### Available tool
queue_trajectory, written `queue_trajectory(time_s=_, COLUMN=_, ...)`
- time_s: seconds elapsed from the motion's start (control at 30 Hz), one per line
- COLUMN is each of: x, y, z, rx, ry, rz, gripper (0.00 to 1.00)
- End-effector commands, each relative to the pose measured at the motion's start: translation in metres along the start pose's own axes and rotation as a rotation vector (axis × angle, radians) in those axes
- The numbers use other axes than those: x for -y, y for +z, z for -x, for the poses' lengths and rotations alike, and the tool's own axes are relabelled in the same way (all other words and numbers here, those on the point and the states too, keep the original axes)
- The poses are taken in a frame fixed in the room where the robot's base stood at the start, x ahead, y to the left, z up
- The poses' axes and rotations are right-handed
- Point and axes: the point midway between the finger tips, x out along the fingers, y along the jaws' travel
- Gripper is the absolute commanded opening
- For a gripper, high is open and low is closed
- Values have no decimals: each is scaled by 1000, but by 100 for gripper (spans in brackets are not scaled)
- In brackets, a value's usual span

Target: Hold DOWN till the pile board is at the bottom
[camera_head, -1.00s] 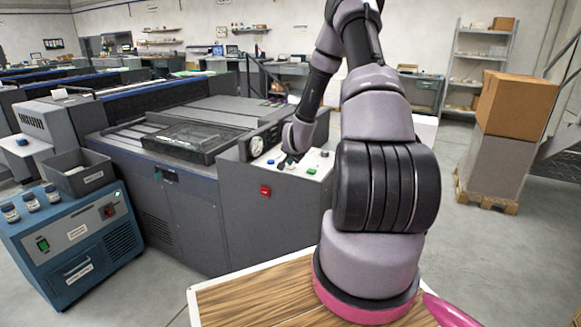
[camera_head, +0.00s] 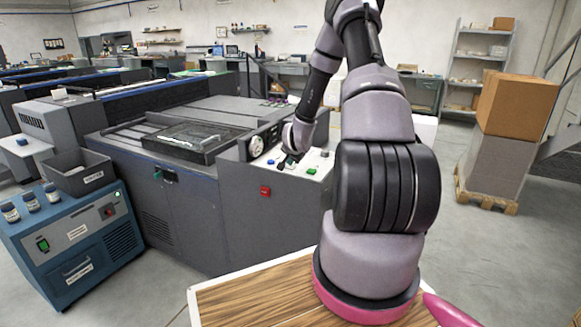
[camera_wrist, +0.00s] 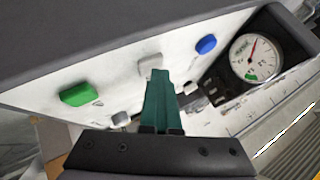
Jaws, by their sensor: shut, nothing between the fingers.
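My gripper (camera_wrist: 159,80) has teal fingers pressed together with nothing between them. It is over the white control panel (camera_head: 300,172) of the grey press, and its tips also show in the head view (camera_head: 284,163). In the wrist view the tips are right by a white button (camera_wrist: 150,63); I cannot tell whether they touch it. A green button (camera_wrist: 80,94) is to the left and a blue button (camera_wrist: 206,44) to the right. I cannot read which button is DOWN. A dark, flat, tray-like part (camera_head: 190,138) lies on the press top; I cannot tell whether it is the pile board.
A round gauge (camera_wrist: 255,57) is beside the panel. Smaller grey knobs (camera_wrist: 120,118) are near the fingers. A red switch (camera_head: 265,191) is on the press front.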

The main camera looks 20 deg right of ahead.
Motion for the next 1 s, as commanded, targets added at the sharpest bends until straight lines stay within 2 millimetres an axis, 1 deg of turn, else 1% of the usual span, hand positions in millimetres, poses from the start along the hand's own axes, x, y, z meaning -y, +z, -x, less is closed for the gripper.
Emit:
queue_trajectory(time_s=0.43, x=0, y=0, z=0, rx=1, ry=1, rz=0, gripper=0)
queue_trajectory(time_s=0.8, x=8, y=-9, z=11, rx=-1, ry=0, rz=0, gripper=0)
queue_trajectory(time_s=1.0, x=8, y=-9, z=12, rx=0, ry=1, rz=0, gripper=0)
